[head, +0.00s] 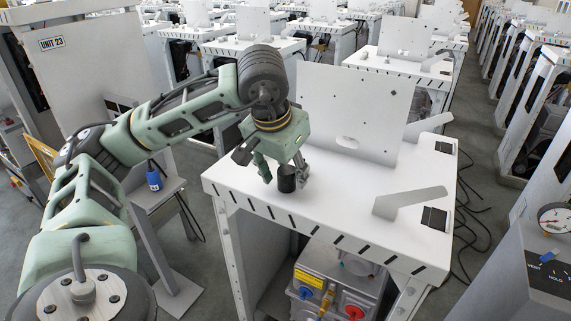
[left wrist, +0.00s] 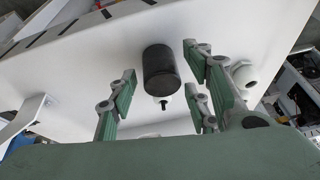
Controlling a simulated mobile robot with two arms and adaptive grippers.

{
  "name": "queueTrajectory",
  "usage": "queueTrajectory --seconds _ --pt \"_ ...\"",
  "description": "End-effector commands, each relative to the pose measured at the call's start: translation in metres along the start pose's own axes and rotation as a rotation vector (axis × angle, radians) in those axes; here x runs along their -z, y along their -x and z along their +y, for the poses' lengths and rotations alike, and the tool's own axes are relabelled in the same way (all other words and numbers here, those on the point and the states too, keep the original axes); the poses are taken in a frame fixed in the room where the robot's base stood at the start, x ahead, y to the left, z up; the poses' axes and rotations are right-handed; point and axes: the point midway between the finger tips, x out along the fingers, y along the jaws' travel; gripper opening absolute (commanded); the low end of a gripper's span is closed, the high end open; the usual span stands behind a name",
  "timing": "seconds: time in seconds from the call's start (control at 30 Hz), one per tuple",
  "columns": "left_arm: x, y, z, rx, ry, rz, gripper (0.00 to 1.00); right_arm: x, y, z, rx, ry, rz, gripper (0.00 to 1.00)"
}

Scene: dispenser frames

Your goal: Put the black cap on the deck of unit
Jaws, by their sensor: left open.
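The black cap (head: 287,181) is a short dark cylinder over the white deck (head: 340,205) of the middle unit, near its front left. It appears to stand upright on the deck. My left gripper (head: 283,170) is above the deck with its fingers apart on either side of the cap. In the left wrist view the cap (left wrist: 161,72) lies between the open fingers (left wrist: 160,82), with visible gaps to both sides. My right gripper is not in view.
A tall white back panel (head: 355,105) rises behind the deck. Slanted brackets (head: 408,202) and dark slots lie at the deck's right. A panel marked UNIT 23 (head: 65,43) stands at left. A gauge (head: 553,219) is at far right. The deck's middle is clear.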

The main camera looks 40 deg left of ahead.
Motion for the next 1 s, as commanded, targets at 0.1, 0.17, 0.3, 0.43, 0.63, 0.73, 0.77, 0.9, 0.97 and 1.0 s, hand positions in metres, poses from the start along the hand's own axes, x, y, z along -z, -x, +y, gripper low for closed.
queueTrajectory --seconds 0.1,0.17,0.3,0.43,0.63,0.73,0.77,0.9,0.97,1.0 --pt "0.002 0.008 0.001 -0.002 0.001 0.005 0.45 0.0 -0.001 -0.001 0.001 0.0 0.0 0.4" --pt "0.002 0.017 0.001 -0.003 0.0 0.006 0.45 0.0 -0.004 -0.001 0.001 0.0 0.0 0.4" --pt "0.002 0.048 0.001 -0.004 -0.001 0.009 0.45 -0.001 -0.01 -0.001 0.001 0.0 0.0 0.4" --pt "0.003 0.078 0.0 -0.001 0.0 0.007 0.45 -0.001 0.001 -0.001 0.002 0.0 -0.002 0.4" --pt "0.003 0.107 -0.001 0.001 0.001 0.004 0.45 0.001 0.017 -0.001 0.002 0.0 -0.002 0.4" --pt "0.002 0.115 -0.001 0.001 -0.001 0.003 0.45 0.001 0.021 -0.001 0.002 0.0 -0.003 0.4" --pt "0.002 0.117 0.0 0.0 -0.001 0.002 0.45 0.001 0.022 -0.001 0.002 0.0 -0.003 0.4" --pt "0.001 0.121 0.0 0.0 -0.001 0.001 0.45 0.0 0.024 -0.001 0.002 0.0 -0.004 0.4" --pt "0.001 0.122 0.0 0.0 -0.001 0.0 0.45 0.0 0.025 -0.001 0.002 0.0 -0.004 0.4" --pt "0.001 0.122 0.0 0.0 -0.001 0.0 0.45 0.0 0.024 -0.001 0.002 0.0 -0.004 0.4"
